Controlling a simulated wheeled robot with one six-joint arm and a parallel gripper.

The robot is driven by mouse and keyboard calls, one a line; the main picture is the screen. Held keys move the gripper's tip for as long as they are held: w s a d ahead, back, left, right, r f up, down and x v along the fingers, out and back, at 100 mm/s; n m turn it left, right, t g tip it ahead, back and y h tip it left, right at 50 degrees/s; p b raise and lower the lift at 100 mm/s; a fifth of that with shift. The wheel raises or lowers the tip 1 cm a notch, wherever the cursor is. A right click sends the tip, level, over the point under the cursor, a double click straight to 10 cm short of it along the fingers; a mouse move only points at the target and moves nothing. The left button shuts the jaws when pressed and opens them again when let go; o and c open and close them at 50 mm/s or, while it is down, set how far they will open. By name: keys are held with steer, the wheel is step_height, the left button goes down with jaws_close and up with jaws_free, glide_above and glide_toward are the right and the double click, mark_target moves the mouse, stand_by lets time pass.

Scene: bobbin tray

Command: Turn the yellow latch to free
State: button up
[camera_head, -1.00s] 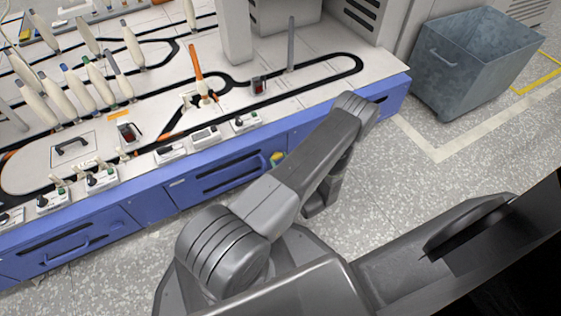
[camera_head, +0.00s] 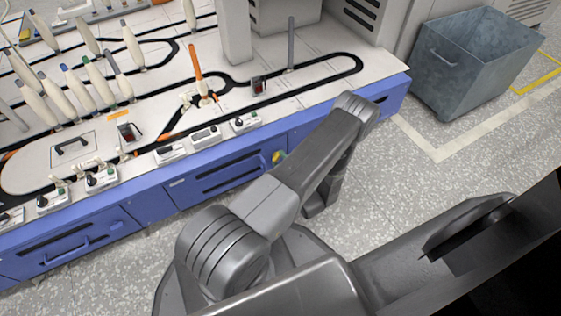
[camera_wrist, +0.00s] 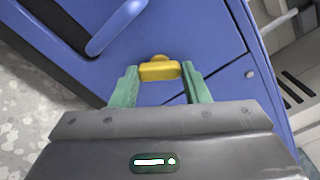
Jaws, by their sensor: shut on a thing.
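The yellow latch (camera_wrist: 160,71) sits on the blue cabinet front. In the wrist view its bar lies across the picture, with a rounded hub behind it. My gripper (camera_wrist: 160,86) has its green fingers on either side of the bar and is shut on it. In the head view the latch (camera_head: 278,157) is a small yellow spot on the cabinet front, just beyond my arm; my fingers cannot be made out clearly there.
A blue handle (camera_wrist: 117,27) stands out left of the latch in the wrist view. The bench top (camera_head: 225,112) above carries bobbins, a black track and small switch boxes. A grey metal bin (camera_head: 470,65) stands on the floor at the right.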

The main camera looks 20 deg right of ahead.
steer(key=n, duration=0.6)
steer(key=shift+n, duration=0.3)
stand_by(0.4)
steer(key=o, duration=1)
